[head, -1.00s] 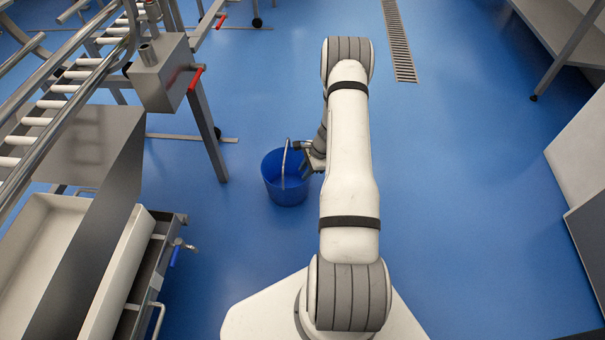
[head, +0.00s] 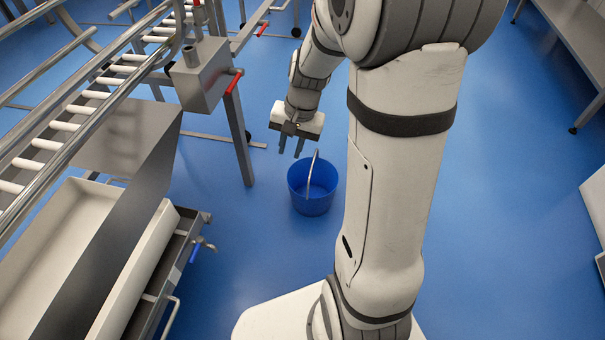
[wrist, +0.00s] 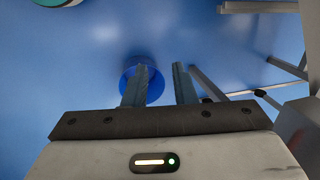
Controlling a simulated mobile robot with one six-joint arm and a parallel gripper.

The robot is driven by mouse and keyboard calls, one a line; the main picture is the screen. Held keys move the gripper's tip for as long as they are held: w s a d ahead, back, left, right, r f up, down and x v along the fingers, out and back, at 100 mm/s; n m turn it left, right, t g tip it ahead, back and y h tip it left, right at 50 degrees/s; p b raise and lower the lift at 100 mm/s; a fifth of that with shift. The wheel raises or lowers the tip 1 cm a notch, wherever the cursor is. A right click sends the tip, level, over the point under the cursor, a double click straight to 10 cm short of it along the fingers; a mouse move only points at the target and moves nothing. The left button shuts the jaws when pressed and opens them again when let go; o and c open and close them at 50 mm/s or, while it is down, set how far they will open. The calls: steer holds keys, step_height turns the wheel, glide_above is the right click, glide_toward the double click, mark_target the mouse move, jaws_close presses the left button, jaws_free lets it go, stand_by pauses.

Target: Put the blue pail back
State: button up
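The blue pail (head: 312,203) stands upright on the blue floor, to the right of the roller conveyor's leg. Its pale handle stands up over the rim. The pail looks empty. My gripper (head: 291,154) is above the floor, up and to the left of the pail in the head view, fingers pointing down. Its two fingers are apart with nothing held between them. In the wrist view the pail (wrist: 157,88) shows beyond the fingers, partly hidden behind the left finger of my gripper (wrist: 161,67). The gripper appears clear of the pail.
A roller conveyor (head: 75,110) with a grey box (head: 203,75) and red lever is at the left. A pale tray unit (head: 110,275) with a blue-handled valve stands at lower left. A steel table (head: 570,40) is at upper right. A teal round thing (wrist: 58,2) shows in the wrist view.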

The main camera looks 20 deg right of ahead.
steer(key=s+a+r+n+h, duration=0.1)
steer(key=s+r+n, duration=0.2)
steer(key=s, duration=0.4)
steer(key=s+a+r+n+h, duration=0.1)
steer(key=s+r+n, duration=0.2)
steer(key=s, duration=0.4)
steer(key=shift+s+a+r+t, duration=0.25)
steer(key=shift+a+r+t, duration=0.05)
steer(key=shift+r, duration=0.2)
